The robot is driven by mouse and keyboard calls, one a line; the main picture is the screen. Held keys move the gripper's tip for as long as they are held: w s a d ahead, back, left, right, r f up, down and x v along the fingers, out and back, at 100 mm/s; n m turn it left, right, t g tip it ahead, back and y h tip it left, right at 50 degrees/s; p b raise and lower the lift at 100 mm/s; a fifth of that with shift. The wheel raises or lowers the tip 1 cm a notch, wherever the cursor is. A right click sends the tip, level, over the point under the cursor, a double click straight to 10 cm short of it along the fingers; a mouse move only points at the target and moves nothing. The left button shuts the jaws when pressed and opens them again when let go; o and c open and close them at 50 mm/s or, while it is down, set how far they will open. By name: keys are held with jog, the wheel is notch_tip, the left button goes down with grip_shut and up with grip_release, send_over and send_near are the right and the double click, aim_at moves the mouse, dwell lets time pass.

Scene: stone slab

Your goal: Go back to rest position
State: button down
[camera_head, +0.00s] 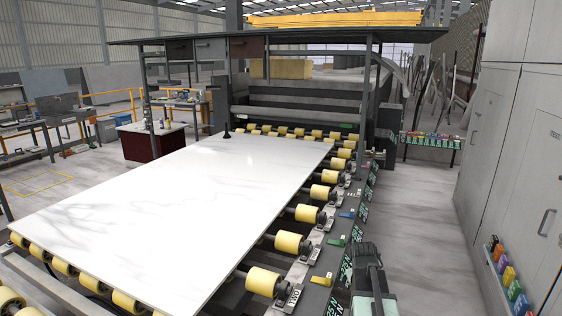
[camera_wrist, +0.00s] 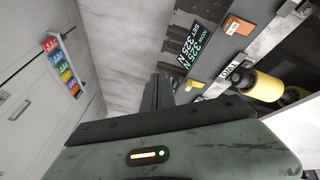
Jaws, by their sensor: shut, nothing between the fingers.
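My gripper (camera_head: 367,252) shows at the lower right of the head view, dark on top with a pale green body below. It is beside the conveyor's right side, apart from the stone slab (camera_head: 190,195). In the wrist view my gripper (camera_wrist: 158,92) points away from the camera, its dark fingers together with nothing held between them. The slab is white with faint grey veins and lies flat on the conveyor's yellow rollers (camera_head: 290,243). A small dark upright object (camera_head: 227,132) stands at the slab's far edge.
Grey cabinets (camera_head: 505,150) stand along the right, with a rack of coloured items (camera_head: 508,275) low on them. Bare floor (camera_head: 430,220) lies between cabinets and conveyor. A large machine (camera_head: 290,100) stands behind the slab. A dark red box (camera_head: 152,142) stands at the left.

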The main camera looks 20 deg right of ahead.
jog(key=w+a+f+n+y+b, duration=0.1)
jog(key=w+a+f, duration=0.1)
jog(key=a, duration=0.6)
jog(key=w+a+f+n+y+b, duration=0.1)
jog(key=a+f, duration=0.1)
jog(key=a, duration=0.6)
jog(key=s+a+f+n+g+y+b, duration=0.1)
jog(key=s+a+f, duration=0.1)
jog(key=a, duration=0.7)
jog(key=s+a+f+n+b, duration=0.1)
jog(key=s+a, duration=0.1)
jog(key=a, duration=0.7)
jog(key=s, duration=0.1)
jog(key=s+m+g, duration=0.1)
jog(key=s, duration=0.1)
jog(key=s+a+g+y, duration=0.1)
jog(key=s, duration=0.1)
jog(key=shift+s+m, duration=0.25)
jog(key=shift+m, duration=0.15)
